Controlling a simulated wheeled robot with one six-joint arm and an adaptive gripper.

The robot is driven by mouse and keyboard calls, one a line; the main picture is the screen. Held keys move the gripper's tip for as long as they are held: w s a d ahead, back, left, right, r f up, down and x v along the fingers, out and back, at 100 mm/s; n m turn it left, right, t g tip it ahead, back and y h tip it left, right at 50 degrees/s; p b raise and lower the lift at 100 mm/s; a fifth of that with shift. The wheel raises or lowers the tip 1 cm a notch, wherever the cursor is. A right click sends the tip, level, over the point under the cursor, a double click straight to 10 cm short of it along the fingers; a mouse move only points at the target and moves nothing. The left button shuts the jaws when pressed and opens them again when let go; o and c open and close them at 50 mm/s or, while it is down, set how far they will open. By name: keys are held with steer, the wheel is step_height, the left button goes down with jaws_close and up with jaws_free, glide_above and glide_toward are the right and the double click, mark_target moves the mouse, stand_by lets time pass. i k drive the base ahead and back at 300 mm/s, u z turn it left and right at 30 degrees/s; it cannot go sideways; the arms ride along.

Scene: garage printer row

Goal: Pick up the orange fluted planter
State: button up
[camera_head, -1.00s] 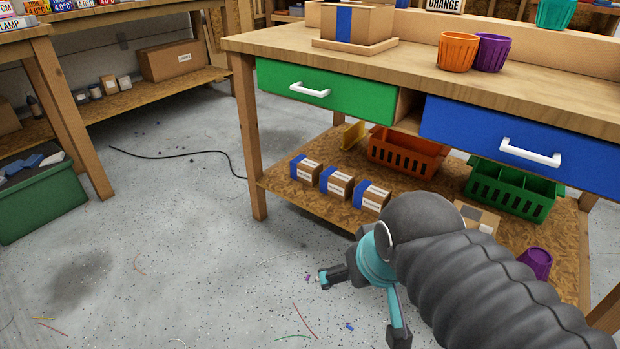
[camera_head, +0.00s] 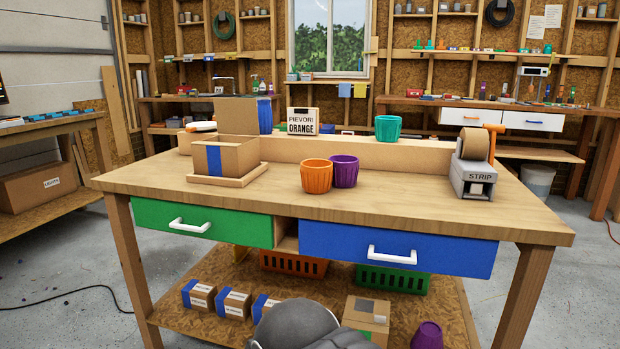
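The orange fluted planter (camera_head: 316,176) stands upright on the wooden workbench top (camera_head: 420,207), near the middle. A purple fluted planter (camera_head: 345,171) stands right beside it on its right and seems to touch it or nearly so. A part of my arm shows at the bottom edge of the view, low in front of the bench. My gripper itself is out of the picture now.
An open cardboard box (camera_head: 226,158) on a wooden tray (camera_head: 245,178) stands left of the planters. A tape dispenser (camera_head: 473,178) stands right. The bench front is clear.

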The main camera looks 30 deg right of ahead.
mark_target(316, 173)
steer(key=u, duration=0.4)
steer(key=k, duration=0.5)
steer(key=z, duration=0.3)
steer(key=i, duration=0.9)
steer(key=z, duration=1.05)
